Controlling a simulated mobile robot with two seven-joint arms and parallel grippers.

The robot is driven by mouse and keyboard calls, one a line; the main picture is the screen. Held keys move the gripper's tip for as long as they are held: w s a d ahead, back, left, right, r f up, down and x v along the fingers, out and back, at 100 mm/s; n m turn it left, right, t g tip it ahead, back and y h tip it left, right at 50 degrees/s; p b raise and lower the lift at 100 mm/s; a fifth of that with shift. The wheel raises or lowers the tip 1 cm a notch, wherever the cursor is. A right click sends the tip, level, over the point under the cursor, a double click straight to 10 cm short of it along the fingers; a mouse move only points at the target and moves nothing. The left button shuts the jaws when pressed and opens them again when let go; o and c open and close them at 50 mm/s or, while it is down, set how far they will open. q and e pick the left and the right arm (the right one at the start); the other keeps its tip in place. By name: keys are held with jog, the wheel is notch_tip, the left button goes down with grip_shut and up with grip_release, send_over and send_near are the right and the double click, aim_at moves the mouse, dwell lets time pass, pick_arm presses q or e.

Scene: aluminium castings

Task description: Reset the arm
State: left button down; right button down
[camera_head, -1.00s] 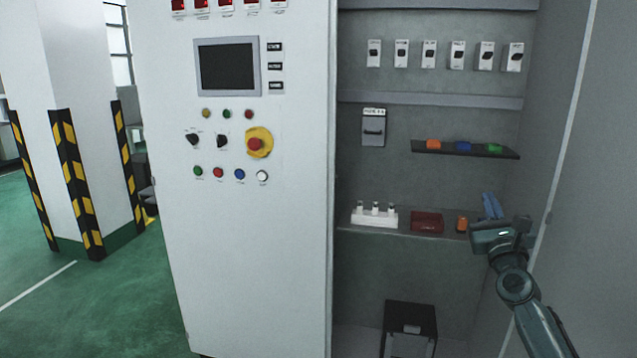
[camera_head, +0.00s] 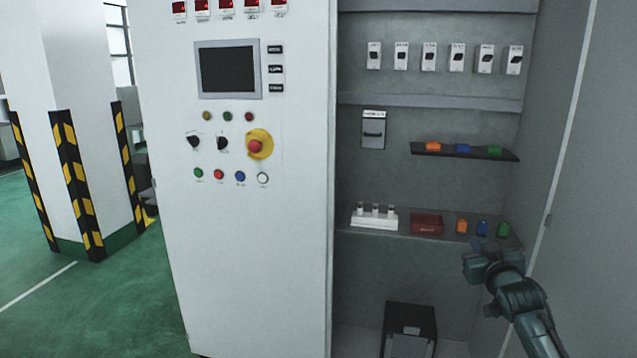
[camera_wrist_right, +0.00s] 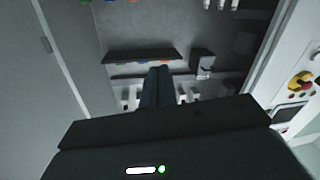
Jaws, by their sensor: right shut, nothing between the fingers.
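My right gripper (camera_head: 484,244) is in front of the open cabinet, just below the right end of its lower shelf. Its dark fingers are shut with nothing between them; they also show closed together in the right wrist view (camera_wrist_right: 157,82). The gripper appears apart from the blocks behind it. An orange block (camera_head: 462,226), a blue block (camera_head: 482,229) and a green block (camera_head: 503,230) stand in a row on the lower shelf (camera_head: 390,234). My left gripper is not in view.
A red tray (camera_head: 427,224) and a white holder with small bottles (camera_head: 374,219) stand on the lower shelf. Three more blocks sit on the black upper shelf (camera_head: 425,151). A control panel door (camera_head: 290,260) is at left, a cabinet side wall (camera_head: 600,200) at right.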

jog(key=s+a+f+n+g+y, duration=0.1)
jog(key=s+a+f+g, duration=0.1)
jog(key=s+a+f, duration=0.5)
jog(key=s+a+f+n+g+y, duration=0.15)
jog(key=s+a+f, duration=0.25)
jog(key=s+f, duration=0.6)
jog(key=s+a+f+g, duration=0.1)
jog(key=s+a+f, duration=0.2)
jog(key=s, duration=0.4)
jog(key=s+a+f+g+y, duration=0.1)
jog(key=s+a+f, duration=0.2)
jog(key=s, duration=0.5)
jog(key=s+a+f+m+g+y, duration=0.1)
jog(key=s+a+f, duration=0.2)
jog(key=s, duration=0.4)
jog(key=shift+s+a+f, duration=0.25)
jog(key=shift+s+a, duration=0.1)
jog(key=shift+a, duration=0.2)
jog(key=shift+y, duration=0.25)
